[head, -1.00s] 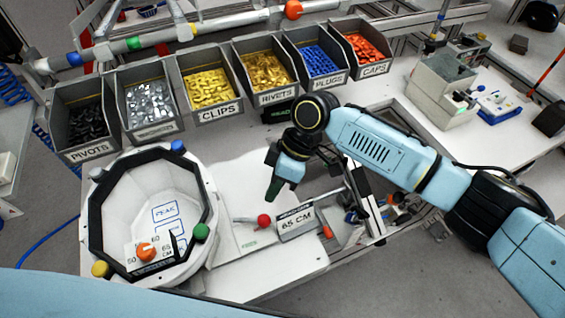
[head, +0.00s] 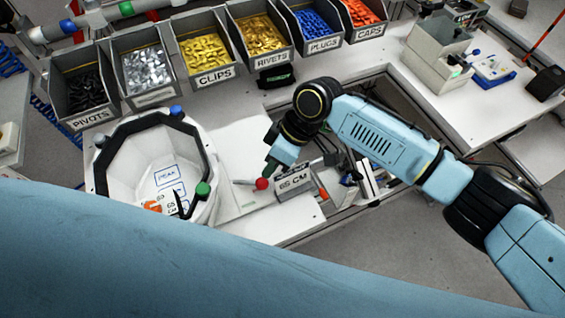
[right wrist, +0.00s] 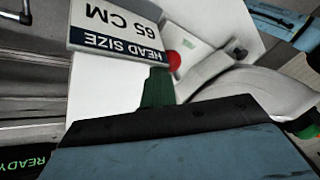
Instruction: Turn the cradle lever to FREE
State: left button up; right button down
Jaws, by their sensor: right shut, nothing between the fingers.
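The cradle lever is a thin grey rod with a red ball knob (head: 261,184), on the white plate right of the octagonal cradle (head: 205,150). The knob points right, towards the HEAD SIZE 65 CM sign (head: 294,180). My right gripper (head: 271,166) is shut and empty, its dark green fingertips just above the knob. In the right wrist view the fingers (right wrist: 158,88) are close together beside the red knob (right wrist: 174,60); whether they touch it I cannot tell. The lever's markings are too small to read. My left gripper is out of view; my left arm covers the bottom.
Labelled part bins, including the CLIPS bin (head: 208,65), line the back of the table. The sign stands close to the right of the lever. A grey box (head: 440,52) stands on the right table. The white plate left of the lever is clear.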

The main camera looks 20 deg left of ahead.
jog(key=shift+s+a, duration=0.1)
jog(key=shift+s, duration=0.05)
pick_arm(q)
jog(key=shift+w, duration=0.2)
